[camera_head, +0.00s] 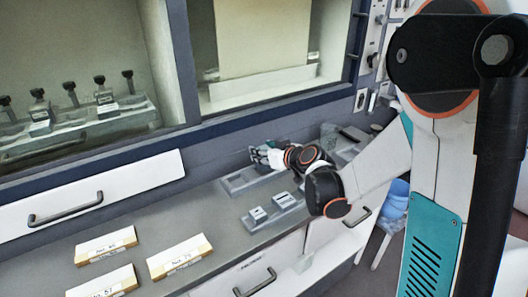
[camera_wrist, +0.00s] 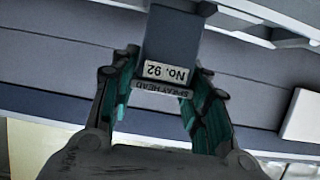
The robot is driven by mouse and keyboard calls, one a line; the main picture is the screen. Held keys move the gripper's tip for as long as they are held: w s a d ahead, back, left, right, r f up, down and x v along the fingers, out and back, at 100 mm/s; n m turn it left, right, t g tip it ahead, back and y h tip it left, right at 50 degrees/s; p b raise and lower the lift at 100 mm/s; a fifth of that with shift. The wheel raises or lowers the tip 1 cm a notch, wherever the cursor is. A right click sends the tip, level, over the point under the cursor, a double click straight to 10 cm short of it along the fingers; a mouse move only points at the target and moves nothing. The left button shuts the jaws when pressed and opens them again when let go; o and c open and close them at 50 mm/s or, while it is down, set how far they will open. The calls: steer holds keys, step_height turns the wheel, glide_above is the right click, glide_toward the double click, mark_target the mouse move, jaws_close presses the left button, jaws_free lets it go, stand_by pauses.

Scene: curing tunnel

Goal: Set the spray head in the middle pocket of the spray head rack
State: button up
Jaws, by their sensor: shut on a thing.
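My gripper (camera_head: 262,156) is low over the grey bench, near the back wall. In the wrist view, its teal-lined fingers (camera_wrist: 166,72) are shut on the spray head (camera_wrist: 172,40), a dark grey block with an upside-down white label "No. 92". A strip lettered "SPRAY HEAD" shows beside that label. In the head view the spray head is mostly hidden by the gripper. A grey rack with pockets (camera_head: 238,183) lies just below and left of the gripper; its right part is covered by the hand. I cannot tell whether the spray head touches it.
A second grey holder (camera_head: 268,217) with two light-labelled blocks stands in front. Cream numbered boxes (camera_head: 180,256) lie at the bench's left front. Black-knobbed items (camera_head: 100,90) stand in a rack behind the window frame. A grey tray (camera_head: 345,142) is right of the gripper.

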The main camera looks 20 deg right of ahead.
steer(key=shift+f+b, duration=0.9)
steer(key=shift+f, duration=0.45)
stand_by(0.6)
steer(key=o, duration=1.4)
